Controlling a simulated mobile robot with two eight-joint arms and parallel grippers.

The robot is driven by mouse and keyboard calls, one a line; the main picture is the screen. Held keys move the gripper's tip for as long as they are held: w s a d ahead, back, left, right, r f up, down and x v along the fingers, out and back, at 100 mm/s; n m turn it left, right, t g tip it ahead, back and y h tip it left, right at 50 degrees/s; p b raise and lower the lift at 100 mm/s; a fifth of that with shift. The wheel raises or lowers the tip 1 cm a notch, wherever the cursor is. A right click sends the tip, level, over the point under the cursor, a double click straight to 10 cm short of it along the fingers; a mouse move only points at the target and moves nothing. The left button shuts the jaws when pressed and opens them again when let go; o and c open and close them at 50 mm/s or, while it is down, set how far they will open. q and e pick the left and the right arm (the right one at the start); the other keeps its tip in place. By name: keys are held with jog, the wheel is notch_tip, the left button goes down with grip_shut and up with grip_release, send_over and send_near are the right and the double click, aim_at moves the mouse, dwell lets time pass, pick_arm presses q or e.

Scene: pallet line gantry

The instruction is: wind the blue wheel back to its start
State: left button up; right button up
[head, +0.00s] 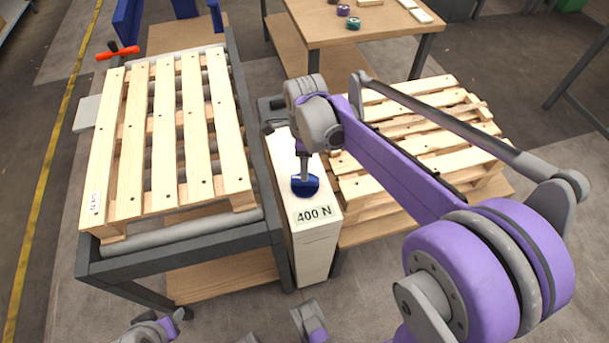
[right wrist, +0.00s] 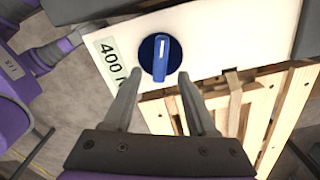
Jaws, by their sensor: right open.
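The blue wheel (head: 305,185) is a round knob on top of the white box (head: 316,246), above a "400 N" label. In the right wrist view, the wheel (right wrist: 151,66) has a lighter blue raised grip bar pointing up and down in the picture. My right gripper (head: 303,165) hangs over the box just at the wheel and partly hides it. In the right wrist view, its two fingers (right wrist: 159,82) are apart, with the wheel ahead between their tips and nothing between the jaws.
A pallet (head: 165,135) lies on a roller frame (head: 180,235) left of the box. Stacked pallets (head: 425,130) stand to the right, under my right arm. A wooden table (head: 340,30) with small items is behind. A red-handled lever (head: 117,53) sits at the far left corner.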

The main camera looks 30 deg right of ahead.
notch_tip(320, 180, down, 5)
jog(key=shift+b, duration=0.45)
grip_shut()
